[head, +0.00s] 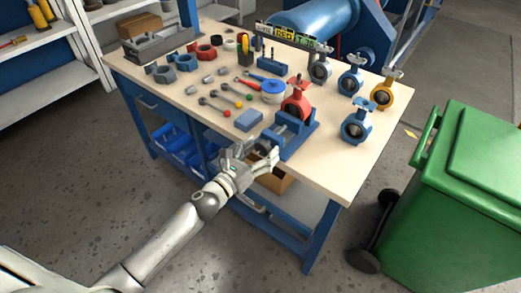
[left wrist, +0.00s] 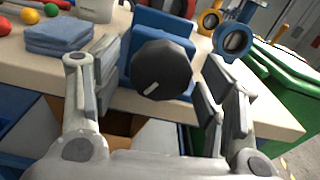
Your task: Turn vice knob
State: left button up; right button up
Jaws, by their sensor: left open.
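The blue vice (head: 295,132) stands at the front edge of the workbench, with a red butterfly valve (head: 297,105) in it. The vice knob (left wrist: 161,70) is black and round with a light mark, and faces me in the left wrist view. My left gripper (head: 258,156) is at the bench's front edge, close to the vice. In the left wrist view its fingers (left wrist: 156,85) are spread on either side of the knob, with gaps on both sides. In the head view the knob is largely hidden by the gripper. My right gripper does not show.
The workbench (head: 345,180) carries tools, nuts and a folded blue cloth (head: 248,120) left of the vice. More butterfly valves (head: 356,127) stand to the right. A green bin (head: 470,170) is at the bench's right. The floor in front is open.

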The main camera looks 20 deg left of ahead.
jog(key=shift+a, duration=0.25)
pick_arm(q)
jog(key=shift+c, duration=1.1)
jog(key=c, duration=0.8)
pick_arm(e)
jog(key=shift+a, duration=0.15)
